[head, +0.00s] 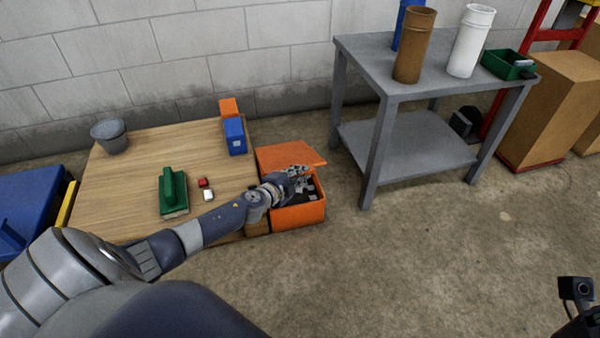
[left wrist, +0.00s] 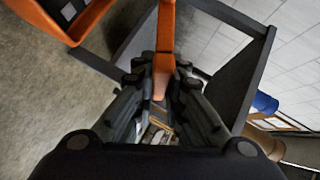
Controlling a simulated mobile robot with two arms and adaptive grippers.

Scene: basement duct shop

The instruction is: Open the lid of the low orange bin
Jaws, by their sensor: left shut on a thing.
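The low orange bin (head: 298,216) stands on the floor at the right end of the wooden table. Its orange lid (head: 284,154) is raised at the back, and part of the dark inside shows. My left gripper (head: 303,176) is at the lid, above the bin's opening. In the left wrist view the fingers (left wrist: 163,80) are shut on an orange strip of the lid (left wrist: 166,30), seen nearly edge-on. The gripper hides part of the lid and the opening. A dark part of my right arm shows at the lower right edge; its fingers cannot be made out.
The wooden table (head: 130,178) holds a grey bucket (head: 110,136), a green tool (head: 173,191), a blue box (head: 235,136) and small blocks. A grey metal table (head: 430,78) with tubes stands right of the bin. The floor in front is clear.

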